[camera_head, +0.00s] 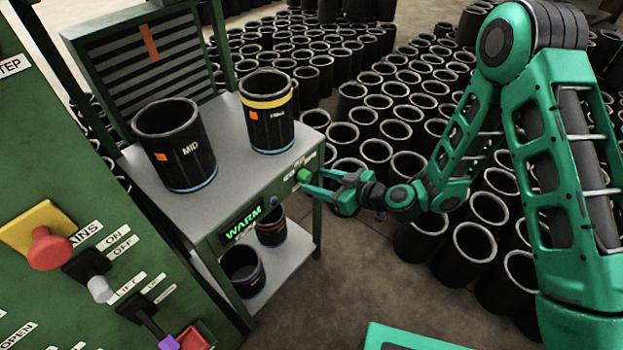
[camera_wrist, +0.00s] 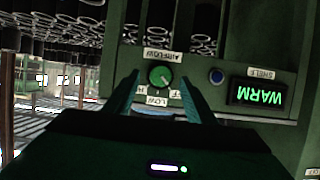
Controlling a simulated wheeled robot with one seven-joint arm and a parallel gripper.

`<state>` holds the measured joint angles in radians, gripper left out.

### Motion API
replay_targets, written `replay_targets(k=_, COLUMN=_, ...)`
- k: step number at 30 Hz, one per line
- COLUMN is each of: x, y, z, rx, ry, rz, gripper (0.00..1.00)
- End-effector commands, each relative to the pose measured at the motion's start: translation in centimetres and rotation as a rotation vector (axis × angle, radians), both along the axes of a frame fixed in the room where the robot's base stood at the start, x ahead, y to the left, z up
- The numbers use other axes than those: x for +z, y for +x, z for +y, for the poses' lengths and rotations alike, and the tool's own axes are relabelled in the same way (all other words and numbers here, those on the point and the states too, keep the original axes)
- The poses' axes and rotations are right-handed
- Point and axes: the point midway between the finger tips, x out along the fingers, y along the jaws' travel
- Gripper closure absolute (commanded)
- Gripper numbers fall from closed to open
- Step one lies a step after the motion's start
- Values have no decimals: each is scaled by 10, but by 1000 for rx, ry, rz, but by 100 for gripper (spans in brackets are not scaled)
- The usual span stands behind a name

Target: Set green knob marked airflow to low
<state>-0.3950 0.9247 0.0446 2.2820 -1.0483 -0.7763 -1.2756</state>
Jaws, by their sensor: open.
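The green airflow knob (camera_head: 304,175) is on the front edge panel of the green bench, at its right end. In the wrist view the knob (camera_wrist: 160,77) appears upside down with its labels, AIRFLOW on one side and LOW on the other, with small partly hidden labels beside LOW. Its pointer mark seems to aim between LOW and the label at the right, but it is too small to be sure. My gripper (camera_head: 320,182) is open, facing the panel. In the wrist view its fingers (camera_wrist: 160,84) stand either side of the knob; contact cannot be told.
A blue button (camera_wrist: 217,76) and a lit WARM display (camera_wrist: 262,95) sit beside the knob. Black sleeves (camera_head: 175,145) stand on the bench top (camera_head: 222,120) and lower shelf. A green control panel (camera_head: 60,180) is at the left. Many sleeves crowd the floor behind.

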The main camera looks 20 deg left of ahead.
Motion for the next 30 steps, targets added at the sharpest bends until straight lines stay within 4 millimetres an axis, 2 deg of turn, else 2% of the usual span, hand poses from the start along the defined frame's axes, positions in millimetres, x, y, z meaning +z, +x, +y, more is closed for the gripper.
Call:
replay_targets(k=3, x=-6, y=5, z=15, rx=2, ry=-1, rz=-2, gripper=50)
replay_targets(k=7, x=-11, y=9, z=23, rx=1, ry=0, rz=0, gripper=50)
replay_targets(k=18, x=-12, y=12, z=27, rx=-1, ry=0, rz=0, gripper=50)
replay_targets(k=19, x=-12, y=12, z=27, rx=-1, ry=0, rz=0, gripper=54)
replay_targets(k=21, x=-12, y=12, z=27, rx=-1, ry=0, rz=0, gripper=71)
replay_targets(k=24, x=-12, y=12, z=27, rx=-2, ry=0, rz=-1, gripper=91)
replay_targets(k=26, x=-11, y=11, z=34, rx=2, ry=1, rz=-4, gripper=91)
replay_targets(k=30, x=-12, y=12, z=29, rx=-1, ry=3, rz=4, gripper=90)
